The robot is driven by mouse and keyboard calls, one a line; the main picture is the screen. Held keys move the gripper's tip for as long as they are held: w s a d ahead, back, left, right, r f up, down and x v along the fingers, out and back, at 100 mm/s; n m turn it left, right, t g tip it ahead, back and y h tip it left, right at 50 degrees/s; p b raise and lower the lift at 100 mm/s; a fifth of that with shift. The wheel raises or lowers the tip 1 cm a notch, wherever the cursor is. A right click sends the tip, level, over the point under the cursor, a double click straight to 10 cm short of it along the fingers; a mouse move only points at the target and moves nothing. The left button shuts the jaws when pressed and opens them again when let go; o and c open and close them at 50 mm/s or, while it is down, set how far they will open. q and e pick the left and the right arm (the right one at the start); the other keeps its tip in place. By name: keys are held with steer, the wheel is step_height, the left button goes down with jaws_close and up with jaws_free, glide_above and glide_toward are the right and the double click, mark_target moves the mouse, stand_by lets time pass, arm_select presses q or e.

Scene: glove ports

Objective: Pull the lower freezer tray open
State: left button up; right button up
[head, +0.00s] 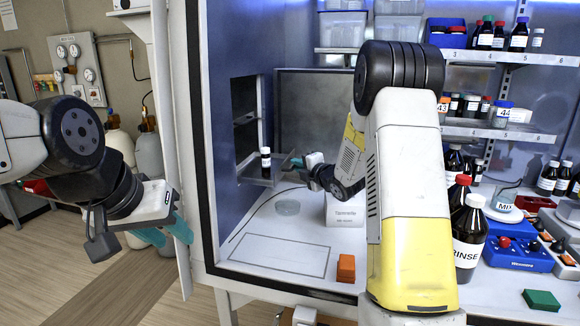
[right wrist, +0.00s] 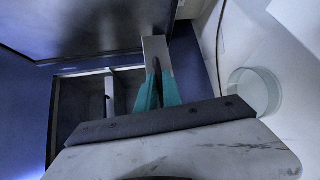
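The freezer (head: 245,115) is a dark opening in the left wall of the blue chamber, with an upper and a lower compartment. My right gripper (head: 298,161) is beside the tray's right end. In the right wrist view its teal fingers (right wrist: 160,82) are close together at a light grey strip (right wrist: 155,48); contact is unclear. The freezer compartments (right wrist: 100,100) show left of the fingers. My left gripper (head: 166,232) is open and empty outside the chamber.
A glass dish (head: 287,207) and a labelled white box (head: 345,212) stand on the chamber floor. An orange block (head: 346,267) lies near the front edge. Bottles, including a rinse bottle (head: 468,238), crowd the right. The floor's front left is clear.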

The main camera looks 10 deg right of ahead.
steer(key=o, duration=0.4)
steer(key=shift+c, duration=0.2)
steer(key=v, duration=0.7)
steer(key=shift+s, duration=0.35)
steer(key=shift+d, duration=0.15)
steer(key=shift+r, duration=0.1)
